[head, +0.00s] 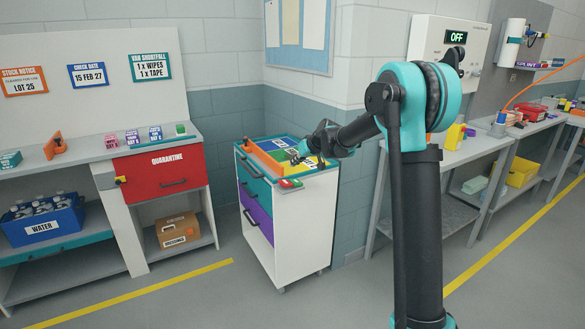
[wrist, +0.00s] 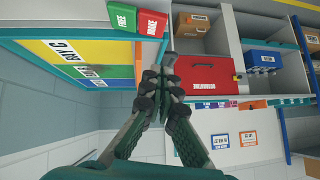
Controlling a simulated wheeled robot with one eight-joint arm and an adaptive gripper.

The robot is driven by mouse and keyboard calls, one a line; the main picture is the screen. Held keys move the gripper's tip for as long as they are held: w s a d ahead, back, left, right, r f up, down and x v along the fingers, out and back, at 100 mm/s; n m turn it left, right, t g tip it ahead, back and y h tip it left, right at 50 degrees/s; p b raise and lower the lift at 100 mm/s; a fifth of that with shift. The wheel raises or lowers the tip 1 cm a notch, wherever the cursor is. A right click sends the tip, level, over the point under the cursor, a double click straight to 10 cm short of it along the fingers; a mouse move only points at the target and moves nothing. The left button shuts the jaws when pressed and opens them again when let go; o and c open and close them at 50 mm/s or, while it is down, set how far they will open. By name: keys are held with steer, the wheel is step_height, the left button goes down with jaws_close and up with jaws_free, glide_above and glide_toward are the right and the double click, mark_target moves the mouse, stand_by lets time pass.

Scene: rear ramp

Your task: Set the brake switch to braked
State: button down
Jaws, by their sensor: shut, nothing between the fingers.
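The brake switch (head: 290,183) sits at the front right corner of the top of a white trolley (head: 298,240). In the wrist view the switch shows as a green FREE half (wrist: 122,17) beside a red BRAKE half (wrist: 152,23). I cannot tell which half is pressed down. My gripper (head: 299,160) is over the trolley top, behind the switch in the head view. In the wrist view my gripper (wrist: 163,72) has its fingers together and empty, with the tips close below the red half in the picture. I see no clear contact with the switch.
The trolley top has coloured bays and an orange rail (head: 263,158) along its left. A bench with a red QUARANTINE drawer (head: 160,170) stands at left. A wall panel (head: 450,45) reads OFF. Worktables stand at right; floor in front is clear.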

glide_above(284, 184)
steer(key=f, duration=0.5)
steer(key=shift+w+d+f, duration=0.1)
steer(key=shift+d+f, duration=0.2)
steer(key=shift+d, duration=0.05)
steer(key=f, duration=0.3)
steer(key=shift+a+f, duration=0.1)
steer(key=shift+a, duration=0.15)
steer(key=shift+s+f, duration=0.2)
steer(key=shift+f, duration=0.25)
steer(key=shift+a, duration=0.15)
steer(key=shift+s+a+f+n+h, duration=0.3)
steer(key=shift+n+h, duration=0.1)
steer(key=shift+h, duration=0.1)
steer(key=shift+s+a+f+n+t+h, duration=0.1)
steer(key=shift+a+f+n+t+h, duration=0.1)
steer(key=shift+f+n+t+h, duration=0.35)
steer(key=shift+s+a+f+t+h, duration=0.1)
steer(key=shift+a+f+t+h, duration=0.05)
steer(key=shift+f+t+h, duration=0.1)
